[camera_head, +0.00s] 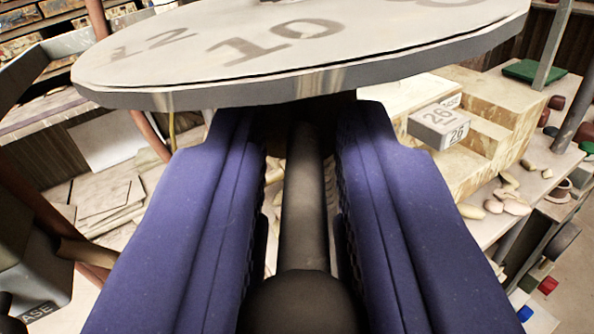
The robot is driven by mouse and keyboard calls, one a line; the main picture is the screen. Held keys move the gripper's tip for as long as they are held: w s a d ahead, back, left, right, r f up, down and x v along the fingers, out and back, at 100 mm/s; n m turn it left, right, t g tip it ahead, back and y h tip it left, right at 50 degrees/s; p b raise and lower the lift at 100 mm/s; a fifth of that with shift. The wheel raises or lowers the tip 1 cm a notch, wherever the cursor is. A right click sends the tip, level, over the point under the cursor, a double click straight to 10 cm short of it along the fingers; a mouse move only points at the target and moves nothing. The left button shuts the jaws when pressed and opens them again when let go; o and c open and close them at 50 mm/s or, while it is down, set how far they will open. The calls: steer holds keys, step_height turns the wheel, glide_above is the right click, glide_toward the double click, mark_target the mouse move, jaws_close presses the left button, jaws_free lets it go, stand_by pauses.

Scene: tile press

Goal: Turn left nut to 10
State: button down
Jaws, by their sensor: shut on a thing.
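A round pale dial (300,55) with dark numbers fills the top of the view. The number 10 is nearest its front edge, with 12 to its left and another number cut off at the right. Below the dial a dark rod (303,205) with a round knob (303,303) points toward me; it looks like the nut's handle. My gripper (300,125) has its two blue fingers on either side of the rod, shut on it under the dial. The tips and the nut's body are hidden under the dial's rim.
At the right, a pale stepped block (480,105) carries a grey block marked 26 (440,125). Small stones (515,206) lie on a bench there. Reddish pipes (150,135) and pale slabs (108,200) are at the left.

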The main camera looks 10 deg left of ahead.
steer(key=shift+r, duration=0.3)
steer(key=c, duration=1)
jaws_free()
steer(key=shift+d, duration=0.1)
steer(key=shift+f, duration=0.1)
steer(key=s, duration=0.7)
steer(key=shift+s+d+p, duration=0.1)
steer(key=shift+s+p, duration=0.25)
steer(key=shift+f, duration=0.1)
